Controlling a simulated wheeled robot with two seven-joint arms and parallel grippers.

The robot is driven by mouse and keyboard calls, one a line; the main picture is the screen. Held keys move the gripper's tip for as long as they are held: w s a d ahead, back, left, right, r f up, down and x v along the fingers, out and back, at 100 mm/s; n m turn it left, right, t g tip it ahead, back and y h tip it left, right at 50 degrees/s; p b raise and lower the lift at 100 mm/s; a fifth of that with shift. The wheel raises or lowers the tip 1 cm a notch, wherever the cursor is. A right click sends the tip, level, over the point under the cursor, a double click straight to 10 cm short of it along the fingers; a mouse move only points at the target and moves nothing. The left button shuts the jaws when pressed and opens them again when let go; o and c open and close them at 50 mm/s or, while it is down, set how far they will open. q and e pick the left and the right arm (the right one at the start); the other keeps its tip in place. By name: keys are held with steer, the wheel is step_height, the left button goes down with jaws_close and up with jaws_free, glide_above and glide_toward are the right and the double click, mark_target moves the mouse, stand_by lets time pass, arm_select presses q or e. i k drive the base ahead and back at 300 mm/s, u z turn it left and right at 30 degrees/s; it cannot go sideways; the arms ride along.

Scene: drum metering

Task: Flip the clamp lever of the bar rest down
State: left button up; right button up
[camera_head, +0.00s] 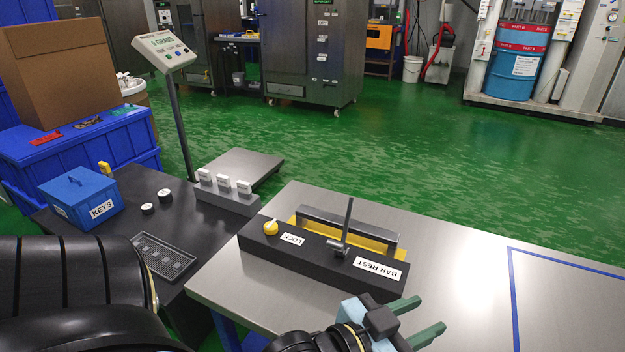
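The bar rest (310,264) is a long black block on the steel table, with a white "BAR REST" label at its right end. Its clamp lever (347,220) is a thin grey rod standing nearly upright from a pivot near the middle of the block. A grey bar (375,232) lies behind the block in a yellow cradle. A yellow lock knob (271,228) sits at the block's left end beside a "LOCK" label. My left gripper (432,312) is in front of the block's right end, its green fingers apart and empty, not touching the lever. My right gripper is out of view.
The steel table (470,260) is clear to the right, with a blue taped outline.

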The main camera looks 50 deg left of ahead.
mark_target(339, 246)
steer(key=k, duration=0.2)
steer(key=u, duration=1.3)
steer(key=i, duration=0.5)
steer(key=z, duration=0.9)
steer(key=k, duration=0.9)
steer(key=u, duration=1.45)
steer(key=i, duration=0.5)
